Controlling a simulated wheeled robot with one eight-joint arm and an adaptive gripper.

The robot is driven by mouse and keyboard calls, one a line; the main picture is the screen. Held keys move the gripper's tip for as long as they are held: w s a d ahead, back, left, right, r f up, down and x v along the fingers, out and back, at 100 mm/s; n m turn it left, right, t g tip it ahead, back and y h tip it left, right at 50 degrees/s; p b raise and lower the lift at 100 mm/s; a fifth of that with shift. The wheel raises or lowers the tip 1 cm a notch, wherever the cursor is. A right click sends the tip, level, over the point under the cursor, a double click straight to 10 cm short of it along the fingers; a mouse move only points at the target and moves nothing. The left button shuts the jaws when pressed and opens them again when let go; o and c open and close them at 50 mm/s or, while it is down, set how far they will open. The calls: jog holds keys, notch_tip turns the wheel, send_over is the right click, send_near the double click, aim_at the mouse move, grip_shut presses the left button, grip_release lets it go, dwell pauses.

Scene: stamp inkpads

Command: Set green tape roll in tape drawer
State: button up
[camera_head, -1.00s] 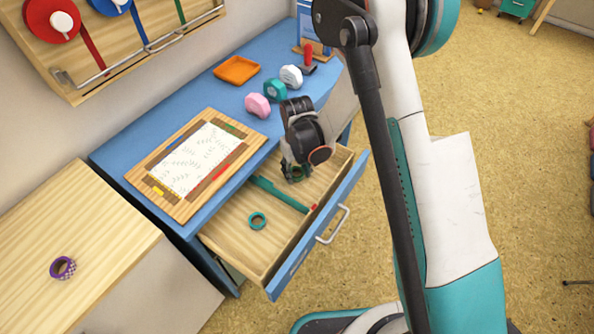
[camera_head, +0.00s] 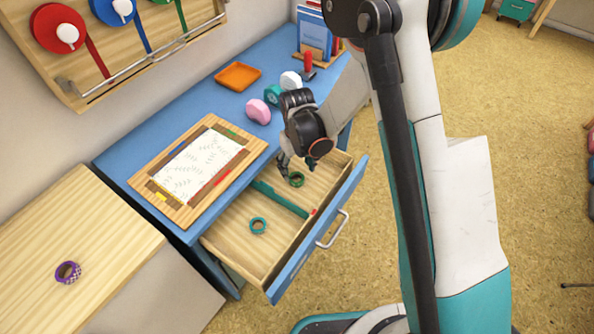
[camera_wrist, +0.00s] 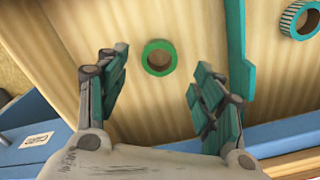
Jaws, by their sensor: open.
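The green tape roll (camera_head: 296,179) lies flat on the floor of the open wooden drawer (camera_head: 236,236), in the compartment at the far right of the teal divider (camera_head: 280,199). In the wrist view the green roll (camera_wrist: 147,57) shows as a ring on the wood, with bare wood around it. My gripper (camera_head: 286,164) is just above it and to its left in the head view. In the wrist view my gripper's fingers (camera_wrist: 157,64) are spread wide, with nothing between them. A teal patterned roll (camera_head: 258,226) lies in the other compartment.
The blue desk (camera_head: 190,110) holds a paper board (camera_head: 222,185), an orange tray (camera_head: 238,76) and pink, teal and white dispensers. A purple roll (camera_head: 67,273) lies on the side table. The drawer's blue front (camera_head: 301,272) stands out over clear floor.

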notch_tip(320, 180, up, 7)
jog(key=p, duration=0.2)
jog(key=shift+r, duration=0.2)
jog(key=s+d+r+m+t, duration=0.15)
jog(key=s+d+r, duration=0.3)
jog(key=r, duration=0.55)
jog(key=s+d+r+m+t, duration=0.1)
jog(key=s+d+r+t, duration=0.15)
jog(key=d+r, duration=0.45)
jog(key=s+d+r+m+t, duration=0.1)
jog(key=s+d+r, duration=0.1)
jog(key=s+r, duration=0.2)
jog(key=s+d+r+m+t, duration=0.1)
jog(key=s+d+r+t, duration=0.1)
jog(key=s, duration=0.7)
jog(key=shift+s+d+r, duration=0.2)
jog(key=shift+d+r, duration=0.25)
jog(key=shift+r, duration=0.75)
